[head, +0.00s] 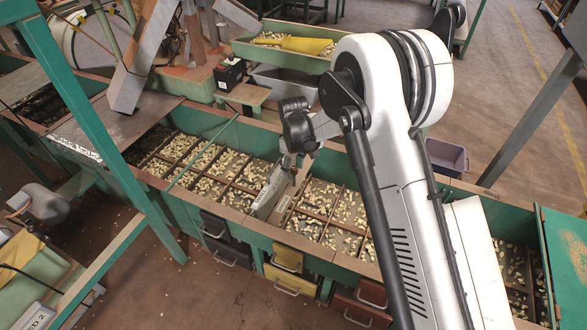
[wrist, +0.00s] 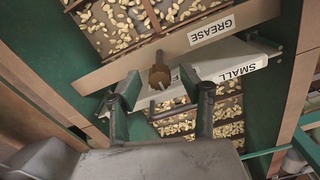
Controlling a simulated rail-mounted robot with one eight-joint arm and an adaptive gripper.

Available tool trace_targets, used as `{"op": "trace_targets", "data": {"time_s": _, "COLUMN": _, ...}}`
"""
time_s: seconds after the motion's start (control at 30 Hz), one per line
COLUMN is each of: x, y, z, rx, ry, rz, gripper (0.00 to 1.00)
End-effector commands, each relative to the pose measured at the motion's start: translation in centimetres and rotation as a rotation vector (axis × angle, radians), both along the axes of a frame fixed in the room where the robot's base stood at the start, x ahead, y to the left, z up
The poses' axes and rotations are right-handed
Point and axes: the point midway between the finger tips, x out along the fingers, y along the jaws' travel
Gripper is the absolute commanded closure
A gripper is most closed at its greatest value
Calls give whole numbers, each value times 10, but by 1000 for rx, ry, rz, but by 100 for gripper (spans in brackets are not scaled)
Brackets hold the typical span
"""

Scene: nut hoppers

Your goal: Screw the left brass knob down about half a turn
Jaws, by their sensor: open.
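A small brass knob (wrist: 159,76) on a thin shaft shows in the wrist view, by the plate labelled GREASE (wrist: 208,36) and the plate labelled SMALL (wrist: 235,68). My gripper (wrist: 157,88) is open, one dark finger on each side of the knob in the picture. I cannot tell whether the fingertips are level with the knob or short of it; no contact is visible. In the head view my gripper (head: 290,166) is over the pale divider plates (head: 268,192) at the hopper's middle. The knob cannot be made out there, and no second brass knob is clear.
The long green hopper (head: 205,112) has compartments of nuts on both sides of the plates. Drawers, including a yellow one (head: 290,284), line its front. A green trough (head: 262,52) and a grey-purple bin (head: 446,156) stand behind. A slanted green post (head: 95,120) crosses the left.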

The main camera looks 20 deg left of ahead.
Motion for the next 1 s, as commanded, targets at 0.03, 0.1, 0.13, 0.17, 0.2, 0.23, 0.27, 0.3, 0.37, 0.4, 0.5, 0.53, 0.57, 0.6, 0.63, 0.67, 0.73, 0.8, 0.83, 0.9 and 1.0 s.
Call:
{"op": "trace_targets", "data": {"time_s": 0.03, "x": 0, "y": 0, "z": 0, "rx": 0, "ry": 0, "rz": 0, "gripper": 60}}
{"op": "trace_targets", "data": {"time_s": 0.1, "x": 0, "y": 0, "z": 0, "rx": 0, "ry": 0, "rz": 0, "gripper": 60}}
{"op": "trace_targets", "data": {"time_s": 0.13, "x": 0, "y": 0, "z": 0, "rx": 0, "ry": 0, "rz": 0, "gripper": 60}}
{"op": "trace_targets", "data": {"time_s": 0.17, "x": 0, "y": 0, "z": 0, "rx": 0, "ry": 0, "rz": 0, "gripper": 60}}
{"op": "trace_targets", "data": {"time_s": 0.2, "x": 0, "y": 0, "z": 0, "rx": 0, "ry": 0, "rz": 0, "gripper": 61}}
{"op": "trace_targets", "data": {"time_s": 0.23, "x": 0, "y": 0, "z": 0, "rx": 0, "ry": 0, "rz": 0, "gripper": 65}}
{"op": "trace_targets", "data": {"time_s": 0.27, "x": 0, "y": 0, "z": 0, "rx": 0, "ry": 0, "rz": 0, "gripper": 69}}
{"op": "trace_targets", "data": {"time_s": 0.3, "x": 0, "y": 0, "z": 0, "rx": 0, "ry": 0, "rz": 0, "gripper": 74}}
{"op": "trace_targets", "data": {"time_s": 0.37, "x": 0, "y": 0, "z": 0, "rx": 0, "ry": 0, "rz": 0, "gripper": 82}}
{"op": "trace_targets", "data": {"time_s": 0.4, "x": 0, "y": 0, "z": 0, "rx": 0, "ry": 0, "rz": 0, "gripper": 88}}
{"op": "trace_targets", "data": {"time_s": 0.5, "x": 0, "y": 0, "z": 0, "rx": 0, "ry": 0, "rz": 0, "gripper": 100}}
{"op": "trace_targets", "data": {"time_s": 0.53, "x": 0, "y": 0, "z": 0, "rx": 0, "ry": 0, "rz": 0, "gripper": 100}}
{"op": "trace_targets", "data": {"time_s": 0.57, "x": 0, "y": 0, "z": 0, "rx": 0, "ry": 0, "rz": 0, "gripper": 100}}
{"op": "trace_targets", "data": {"time_s": 0.6, "x": 0, "y": 0, "z": 0, "rx": 0, "ry": 0, "rz": -1, "gripper": 100}}
{"op": "trace_targets", "data": {"time_s": 0.63, "x": 0, "y": 0, "z": 0, "rx": 0, "ry": 0, "rz": -2, "gripper": 100}}
{"op": "trace_targets", "data": {"time_s": 0.67, "x": 0, "y": 0, "z": 0, "rx": 0, "ry": 0, "rz": -4, "gripper": 100}}
{"op": "trace_targets", "data": {"time_s": 0.73, "x": 0, "y": 0, "z": 0, "rx": 0, "ry": 0, "rz": -13, "gripper": 100}}
{"op": "trace_targets", "data": {"time_s": 0.8, "x": 0, "y": 0, "z": 0, "rx": 0, "ry": 0, "rz": -30, "gripper": 100}}
{"op": "trace_targets", "data": {"time_s": 0.83, "x": 0, "y": 0, "z": 0, "rx": 0, "ry": 0, "rz": -38, "gripper": 100}}
{"op": "trace_targets", "data": {"time_s": 0.9, "x": 0, "y": 0, "z": 0, "rx": 0, "ry": 0, "rz": -68, "gripper": 100}}
{"op": "trace_targets", "data": {"time_s": 1.0, "x": 0, "y": 0, "z": 0, "rx": 0, "ry": 0, "rz": -126, "gripper": 100}}
